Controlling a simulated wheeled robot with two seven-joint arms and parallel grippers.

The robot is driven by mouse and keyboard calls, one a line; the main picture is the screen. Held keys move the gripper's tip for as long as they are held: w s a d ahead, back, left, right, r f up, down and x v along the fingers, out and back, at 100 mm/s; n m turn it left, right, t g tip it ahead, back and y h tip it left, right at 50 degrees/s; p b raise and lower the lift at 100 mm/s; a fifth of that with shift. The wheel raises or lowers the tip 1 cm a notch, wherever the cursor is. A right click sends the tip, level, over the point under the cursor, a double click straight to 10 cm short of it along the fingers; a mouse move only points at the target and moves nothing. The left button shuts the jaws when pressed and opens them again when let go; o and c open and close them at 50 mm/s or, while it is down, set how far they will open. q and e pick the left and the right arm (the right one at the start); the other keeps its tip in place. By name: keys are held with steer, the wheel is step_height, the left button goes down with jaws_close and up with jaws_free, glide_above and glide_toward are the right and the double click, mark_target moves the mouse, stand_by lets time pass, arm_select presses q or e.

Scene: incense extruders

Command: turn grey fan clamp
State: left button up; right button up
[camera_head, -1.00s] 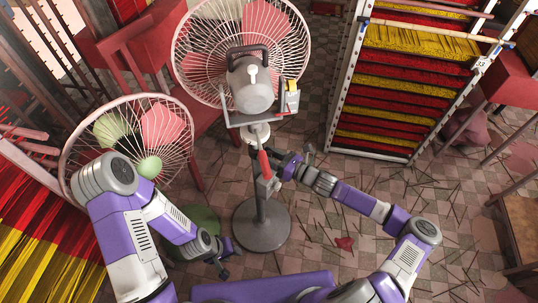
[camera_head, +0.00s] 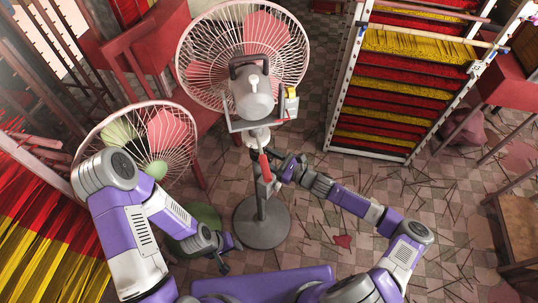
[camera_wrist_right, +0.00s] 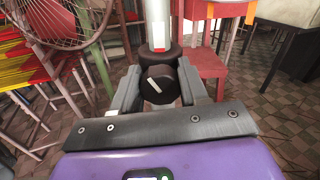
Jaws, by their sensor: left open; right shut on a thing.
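The grey fan (camera_head: 251,95) stands on a pole with a round grey base (camera_head: 262,222), its grey motor housing facing me. Its clamp is a dark round knob (camera_wrist_right: 160,84) with a white mark, set on a dark collar (camera_wrist_right: 160,55) around the pole. My right gripper (camera_head: 275,162) is at the pole below the fan head. In the right wrist view its two fingers close on the knob from both sides. My left gripper (camera_head: 222,262) is open and low, left of the fan base, apart from the fan.
A second fan (camera_head: 140,140) with a green base stands to the left, partly behind my left arm. A rack (camera_head: 345,100) of red and yellow incense stands at the right. Red furniture (camera_head: 160,35) is behind the fans. Sticks litter the tiled floor to the right.

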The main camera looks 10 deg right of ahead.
mark_target(271, 159)
arm_select(q)
steer(key=shift+r+p, duration=0.35)
steer(key=shift+r, duration=0.1)
arm_select(e)
steer(key=shift+r+n, duration=0.25)
steer(key=shift+n, duration=0.55)
steer(key=o, duration=1)
steer(key=shift+f, duration=0.1)
steer(key=p+v, duration=0.1)
steer(key=v, duration=0.5)
steer(key=shift+s+d+p, duration=0.15)
steer(key=shift+d+p, duration=0.05)
steer(key=shift+p, duration=0.15)
arm_select(q)
steer(key=shift+r, duration=0.95)
arm_select(e)
steer(key=shift+s+d, duration=0.35)
steer(key=shift+d, duration=0.05)
